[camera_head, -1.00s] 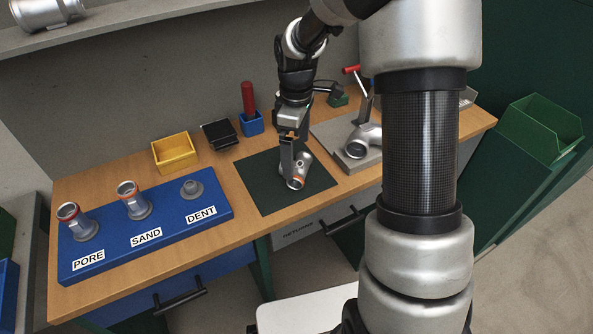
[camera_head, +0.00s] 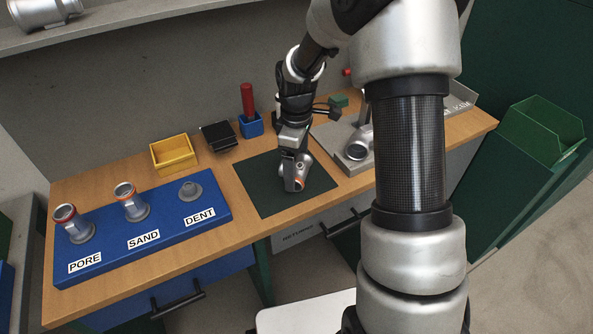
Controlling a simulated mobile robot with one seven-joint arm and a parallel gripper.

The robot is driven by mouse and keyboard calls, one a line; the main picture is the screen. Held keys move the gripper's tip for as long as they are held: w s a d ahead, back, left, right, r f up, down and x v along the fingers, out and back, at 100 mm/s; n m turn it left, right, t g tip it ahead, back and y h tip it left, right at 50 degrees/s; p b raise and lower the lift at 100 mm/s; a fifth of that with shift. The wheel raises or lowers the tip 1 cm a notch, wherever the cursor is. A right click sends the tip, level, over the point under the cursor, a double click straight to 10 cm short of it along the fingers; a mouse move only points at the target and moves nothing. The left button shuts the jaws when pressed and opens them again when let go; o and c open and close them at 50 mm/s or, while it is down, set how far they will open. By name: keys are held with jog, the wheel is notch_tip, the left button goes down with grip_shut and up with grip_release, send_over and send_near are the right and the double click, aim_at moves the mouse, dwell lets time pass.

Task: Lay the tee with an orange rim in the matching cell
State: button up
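The tee with an orange rim (camera_head: 299,183) is a grey metal pipe piece on the dark green mat (camera_head: 263,194), its orange-rimmed mouth facing the front. My gripper (camera_head: 290,183) points down at the tee's left side, its finger overlapping the tee in view. The finger gap is hidden, so I cannot tell whether it grips the tee. A blue board (camera_head: 110,262) at the left is labelled PORE, SAND and DENT.
Another grey tee (camera_head: 358,146) sits on a grey fixture right of the mat. A green bin (camera_head: 540,133) is far right.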

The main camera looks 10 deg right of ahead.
aim_at(298, 169)
jog(key=c, duration=0.4)
jog(key=shift+r, duration=0.15)
notch_tip(298, 169, up, 10)
jog(key=shift+f+p, duration=0.1)
jog(key=shift+p, duration=0.95)
jog(key=s+r+m+p, duration=0.2)
jog(key=m+p, duration=0.2)
jog(key=p, duration=0.1)
jog(key=s+r+m+p, duration=0.2)
jog(key=r+m+p, duration=0.1)
jog(key=m+p, duration=0.1)
jog(key=s+r+m+p, duration=0.2)
jog(key=r+m+p, duration=0.1)
jog(key=p, duration=0.3)
jog(key=shift+a+m, duration=0.1)
jog(key=shift+m, duration=0.4)
jog(key=shift+d+f, duration=0.1)
jog(key=shift+d, duration=0.1)
